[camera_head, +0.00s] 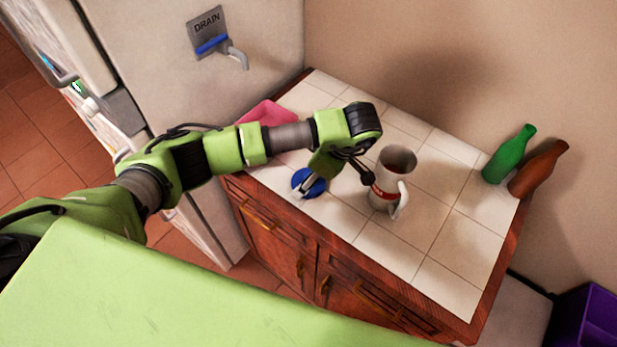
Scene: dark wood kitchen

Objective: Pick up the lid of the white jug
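The white jug (385,190) stands upright and open-topped on the tiled counter, with a red band on its side and its handle toward the front right. A round blue lid-like piece (317,186) is to its left, apart from the jug. My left gripper (336,185) is over the counter between them, with its fingers spread. One fingertip overlaps the blue piece in the view and the other is close to the jug's left side; contact cannot be told. My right gripper is not in view.
A green bottle (510,155) and a brown bottle (538,168) stand at the counter's right end by the wall. A pink item (266,112) lies behind my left arm. The counter's front right (450,270) is clear. A purple crate (590,318) is at lower right.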

